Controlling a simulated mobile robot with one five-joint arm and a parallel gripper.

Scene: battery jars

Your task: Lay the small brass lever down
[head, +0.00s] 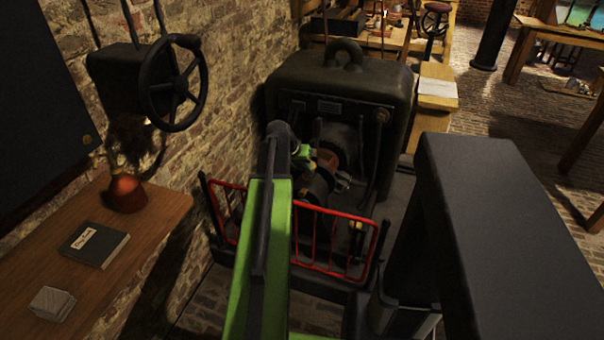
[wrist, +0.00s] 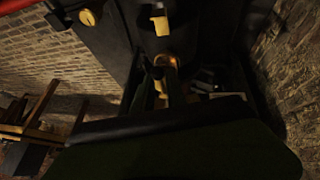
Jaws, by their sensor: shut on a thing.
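My green arm reaches over a red railing to the big dark machine, and its wrist end is at the machine's front. In the wrist view my gripper (wrist: 163,76) is shut on a small brass-coloured piece, which looks like the brass lever (wrist: 172,63). The piece is dim and partly hidden by the dark fingers, so its tilt cannot be told. In the head view the fingers and the lever are too small and dark to make out clearly.
The dark machine (head: 340,85) stands against the brick wall behind the red railing (head: 312,240). A handwheel (head: 173,83) hangs on the wall at the left. Below it, a wooden shelf (head: 165,210) holds a red-brown pot (head: 127,193), a dark book (head: 94,245) and a pale block (head: 51,303).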

